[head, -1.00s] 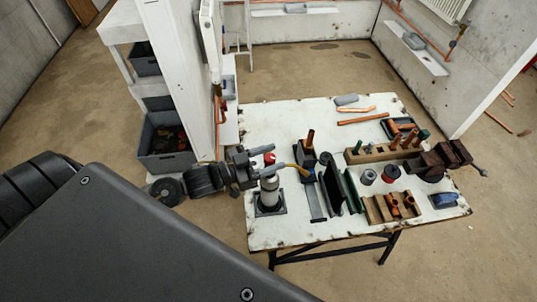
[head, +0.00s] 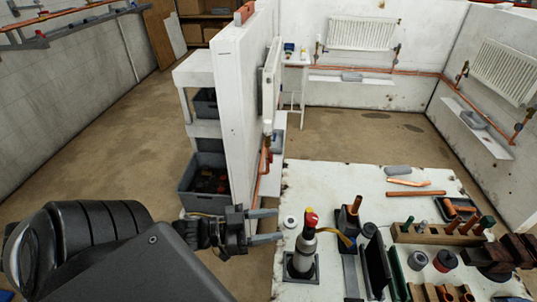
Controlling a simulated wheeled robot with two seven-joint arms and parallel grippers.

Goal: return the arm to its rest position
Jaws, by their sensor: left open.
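My left gripper (head: 266,226) is at the left edge of the white worktable (head: 323,179). Its two fingers point right and stand apart, with nothing seen between them. A torch-like bottle with a red top (head: 305,246) stands upright in a dark square base on the table, just right of the fingertips; I cannot tell whether they touch it. My left arm (head: 100,240) reaches in from the lower left. My right gripper is not in view.
The table holds a wooden block with tools (head: 435,234), a vise (head: 500,252), spools (head: 445,260) and copper pipes (head: 416,193). A white partition (head: 240,110) and shelf with grey bins (head: 203,181) stand behind my gripper. Floor at left is clear.

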